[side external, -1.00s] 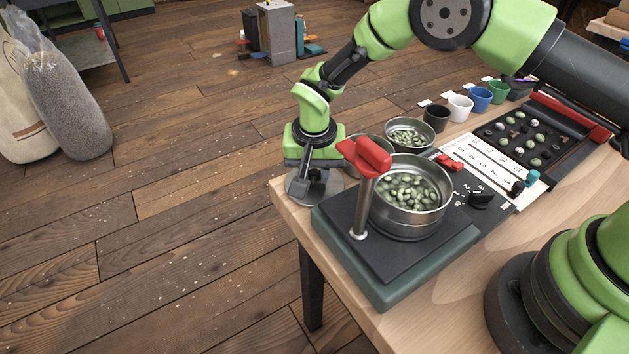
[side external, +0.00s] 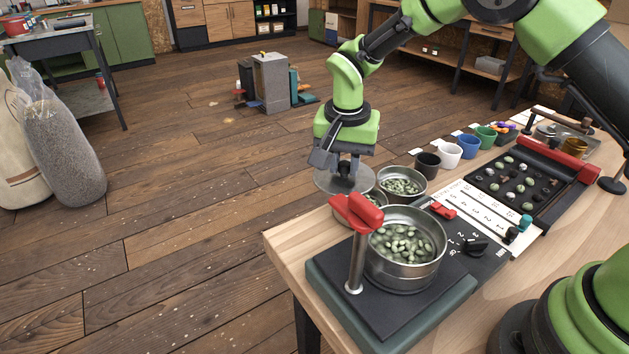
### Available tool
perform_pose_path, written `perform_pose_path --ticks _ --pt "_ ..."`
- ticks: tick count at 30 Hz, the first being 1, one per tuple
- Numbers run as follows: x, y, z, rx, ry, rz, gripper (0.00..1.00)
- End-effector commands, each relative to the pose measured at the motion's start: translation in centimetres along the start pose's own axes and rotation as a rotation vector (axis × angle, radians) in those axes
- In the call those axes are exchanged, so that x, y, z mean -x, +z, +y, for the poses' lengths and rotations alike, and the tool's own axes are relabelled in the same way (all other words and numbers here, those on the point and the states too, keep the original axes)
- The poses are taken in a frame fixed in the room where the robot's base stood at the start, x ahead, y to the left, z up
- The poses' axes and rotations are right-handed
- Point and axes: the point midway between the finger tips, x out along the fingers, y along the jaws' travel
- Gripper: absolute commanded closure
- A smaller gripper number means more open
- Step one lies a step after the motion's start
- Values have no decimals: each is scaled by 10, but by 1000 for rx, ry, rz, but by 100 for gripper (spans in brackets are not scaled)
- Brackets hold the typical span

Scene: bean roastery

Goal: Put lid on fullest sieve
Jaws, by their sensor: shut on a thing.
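My gripper (side external: 343,168) is shut on a grey round lid (side external: 329,181) and holds it level, near the far left side of the table. A large metal sieve (side external: 400,278) with many green beans sits on the dark base of a red-handled device. A smaller sieve (side external: 410,196) with green beans stands behind it. Another sieve (side external: 372,197) is mostly hidden behind the red handle and the large sieve; its filling is hard to see. The lid overlaps its far left side in the picture; I cannot tell whether they touch.
The red-handled post (side external: 357,250) rises beside the large sieve. Black, white, blue and green cups (side external: 447,152) line the far edge. A board with beans (side external: 515,180) and a white chart (side external: 486,206) lie to the right. The table's near left corner (side external: 290,250) is bare.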

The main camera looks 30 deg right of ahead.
Motion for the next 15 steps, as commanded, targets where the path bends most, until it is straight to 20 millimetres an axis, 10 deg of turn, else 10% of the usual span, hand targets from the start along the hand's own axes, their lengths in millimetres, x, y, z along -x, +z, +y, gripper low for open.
perform_pose_path --ticks 15 --pt "-32 -26 33 -145 19 -2 100"
